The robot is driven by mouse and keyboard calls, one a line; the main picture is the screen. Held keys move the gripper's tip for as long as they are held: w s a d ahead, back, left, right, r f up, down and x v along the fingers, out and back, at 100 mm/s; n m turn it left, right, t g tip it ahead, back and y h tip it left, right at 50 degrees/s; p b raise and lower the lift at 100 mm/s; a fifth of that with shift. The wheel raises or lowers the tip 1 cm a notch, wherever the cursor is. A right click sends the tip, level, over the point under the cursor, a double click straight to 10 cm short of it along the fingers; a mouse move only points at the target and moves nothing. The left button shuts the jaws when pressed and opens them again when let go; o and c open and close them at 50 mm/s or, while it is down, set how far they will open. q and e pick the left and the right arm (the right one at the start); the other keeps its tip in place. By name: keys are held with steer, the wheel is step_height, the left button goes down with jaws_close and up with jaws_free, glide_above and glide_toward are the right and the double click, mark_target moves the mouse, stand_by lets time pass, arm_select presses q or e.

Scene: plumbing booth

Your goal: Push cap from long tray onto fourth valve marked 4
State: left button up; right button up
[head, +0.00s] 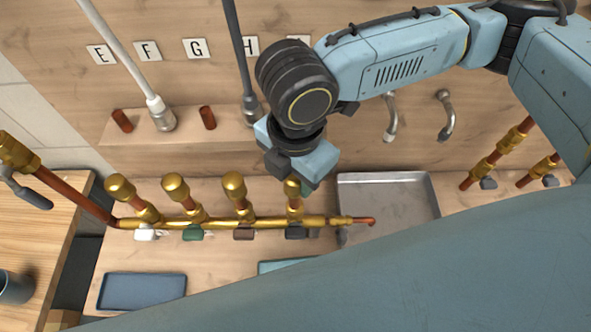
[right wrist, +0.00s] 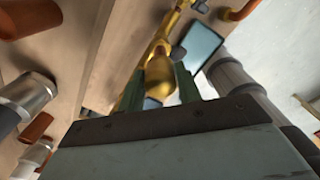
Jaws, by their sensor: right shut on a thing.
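A brass pipe manifold (head: 260,223) runs across the booth with a row of upright branches. Round brass caps sit on the first (head: 119,187), second (head: 174,185) and third (head: 233,183) branches from the left. My right gripper (head: 293,186) is over the fourth branch (head: 295,206), which has a dark lever (head: 296,232). In the right wrist view the green fingers (right wrist: 158,88) are shut on a brass cap (right wrist: 160,75), in line with the brass pipe behind. I cannot tell whether the cap is fully seated. Valve numbers are not readable. My left gripper is out of view.
A blue tray (head: 143,291) lies at the lower left, and a teal tray (head: 285,265) is mostly hidden by my arm. A metal basin (head: 390,205) is right of the manifold. Grey pipes (head: 243,55) rise from the shelf behind. Taps (head: 445,117) stick out of the wall.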

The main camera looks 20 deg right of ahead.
steer(key=shift+f, duration=0.35)
steer(key=o, duration=1.1)
steer(key=shift+r, duration=0.1)
step_height(320, 180, up, 13)
steer(key=shift+r+p, duration=0.15)
steer(key=shift+p, duration=0.45)
step_height(320, 180, up, 6)
steer(key=p, duration=0.7)
steer(key=shift+p, duration=0.4)
